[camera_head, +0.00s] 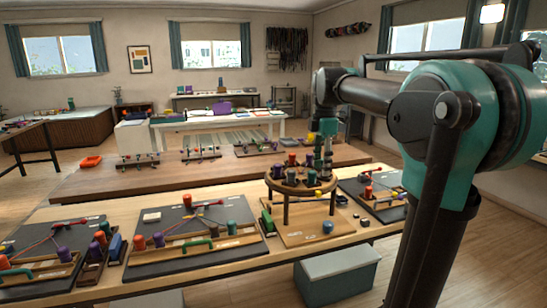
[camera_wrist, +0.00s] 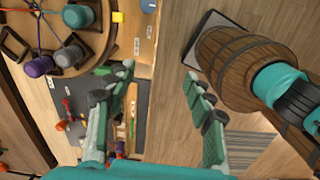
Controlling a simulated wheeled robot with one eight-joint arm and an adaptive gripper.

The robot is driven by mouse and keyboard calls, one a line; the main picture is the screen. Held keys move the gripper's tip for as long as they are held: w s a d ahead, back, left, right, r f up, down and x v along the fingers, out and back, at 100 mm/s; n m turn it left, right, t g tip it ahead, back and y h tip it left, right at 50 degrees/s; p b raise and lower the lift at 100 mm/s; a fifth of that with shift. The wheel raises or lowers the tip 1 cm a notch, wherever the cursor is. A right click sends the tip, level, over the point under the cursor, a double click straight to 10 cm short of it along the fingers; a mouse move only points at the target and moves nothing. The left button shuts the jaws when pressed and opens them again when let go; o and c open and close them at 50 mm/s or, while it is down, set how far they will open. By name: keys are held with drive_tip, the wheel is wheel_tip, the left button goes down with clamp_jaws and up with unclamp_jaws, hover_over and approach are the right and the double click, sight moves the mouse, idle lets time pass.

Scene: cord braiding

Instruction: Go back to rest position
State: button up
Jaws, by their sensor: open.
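My gripper (camera_wrist: 160,74) is open in the wrist view, with nothing between its green finger pads. In the head view my gripper (camera_head: 322,162) hangs at the end of my arm, pointing down close to the round braiding stand (camera_head: 285,207). The head view does not show clearly whether it touches the stand. The stand carries several coloured bobbins on its top. In the wrist view the stand's edge shows at the upper left with a teal bobbin (camera_wrist: 78,15), a grey bobbin (camera_wrist: 68,56) and a purple bobbin (camera_wrist: 38,66), left of the fingers.
A dark board (camera_head: 180,256) with cords and bobbins lies left of the stand, another (camera_head: 352,188) to its right. A grey box (camera_head: 337,275) stands in front of the bench. A wooden barrel (camera_wrist: 235,62) is right of the fingers in the wrist view. Floor shows between.

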drive_tip(key=s+d+f+m+t, duration=0.2)
drive_tip(key=s+f+m, duration=0.8)
drive_tip(key=f, duration=0.5)
drive_tip(key=s+d+f+m+t, duration=0.1)
drive_tip(key=s+f+m+t, duration=0.1)
drive_tip(key=s+f+m, duration=0.8)
wheel_tip(320, 180, down, 6)
drive_tip(key=shift+s+d+r+m, duration=0.3)
drive_tip(key=shift+s+d, duration=0.1)
drive_tip(key=shift+s, duration=0.5)
